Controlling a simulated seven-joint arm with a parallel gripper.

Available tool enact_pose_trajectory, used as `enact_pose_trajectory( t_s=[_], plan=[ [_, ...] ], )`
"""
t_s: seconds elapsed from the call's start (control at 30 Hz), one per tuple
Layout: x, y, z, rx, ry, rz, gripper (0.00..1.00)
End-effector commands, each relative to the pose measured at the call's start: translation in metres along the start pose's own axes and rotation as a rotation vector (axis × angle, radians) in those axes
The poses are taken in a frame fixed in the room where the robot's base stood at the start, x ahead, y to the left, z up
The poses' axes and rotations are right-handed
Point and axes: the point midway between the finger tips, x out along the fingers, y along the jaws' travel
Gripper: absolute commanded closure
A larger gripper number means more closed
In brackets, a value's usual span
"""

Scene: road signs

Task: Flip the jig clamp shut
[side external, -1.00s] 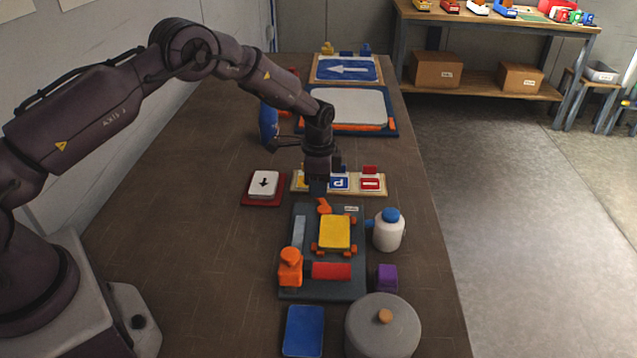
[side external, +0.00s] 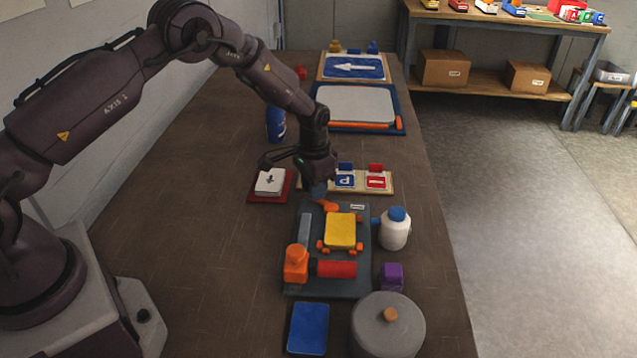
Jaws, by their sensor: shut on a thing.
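The jig is a dark grey base plate (side external: 302,280) in the middle of the table. A yellow square plate (side external: 340,229) lies on it between small orange stops. The orange clamp piece (side external: 329,207) is at the jig's far edge, behind the yellow plate. My gripper (side external: 319,196) points down at this far edge, tilted, and is shut on the orange clamp piece. The fingertips are small and partly hidden, so the exact grip is hard to see. An orange block (side external: 296,264) and a red cylinder (side external: 337,269) sit at the near edge.
A white bottle with a blue cap (side external: 394,232) stands close right of the jig. A purple block (side external: 392,277), a grey round lid (side external: 388,328) and a blue plate (side external: 308,328) are nearer.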

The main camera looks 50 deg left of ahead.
Motion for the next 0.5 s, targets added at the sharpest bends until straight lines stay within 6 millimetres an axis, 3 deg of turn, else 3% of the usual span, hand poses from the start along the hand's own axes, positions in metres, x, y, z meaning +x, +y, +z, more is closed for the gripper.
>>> enact_pose_trajectory(
  t_s=[0.5],
  plan=[
    [-0.001, 0.012, 0.017, -0.42, 0.0, -0.002, 0.99]
  ],
)
